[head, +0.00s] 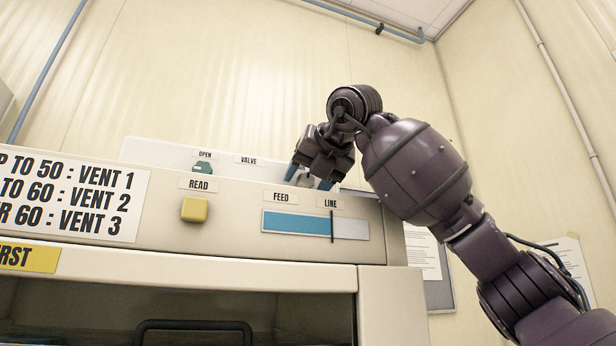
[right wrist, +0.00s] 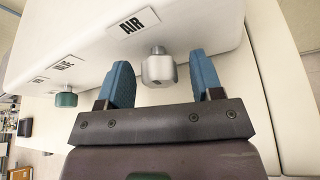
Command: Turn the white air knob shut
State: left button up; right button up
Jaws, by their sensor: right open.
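The white air knob (right wrist: 158,71) sticks out on a short stem from a pale panel, beside the label "AIR" (right wrist: 132,25) in the right wrist view. My right gripper (right wrist: 163,80) is open, with one blue fingertip on each side of the knob. Gaps show between the knob and both fingers, so it is not gripped. In the head view my right gripper (head: 310,179) reaches down behind the top edge of the machine's front, where the knob is mostly hidden. My left gripper is in neither view.
A green knob (right wrist: 66,99) stands on the same panel; it also shows in the head view (head: 203,167) under "OPEN". The machine front (head: 230,238) carries a yellow READ button (head: 194,209) and a blue FEED gauge (head: 297,223). Open air lies above the panel.

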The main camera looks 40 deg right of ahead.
jog(key=shift+c, duration=0.2)
jog(key=c, duration=0.9)
jog(key=shift+n+h+p, duration=0.4)
jog(key=shift+n+p, duration=0.1)
jog(key=shift+p, duration=0.15)
jog(key=o, duration=0.9)
jog(key=shift+o, duration=0.2)
jog(key=b+v, duration=0.1)
jog(key=v, duration=1)
jog(key=shift+r+b, duration=0.15)
jog(key=shift+b, duration=0.2)
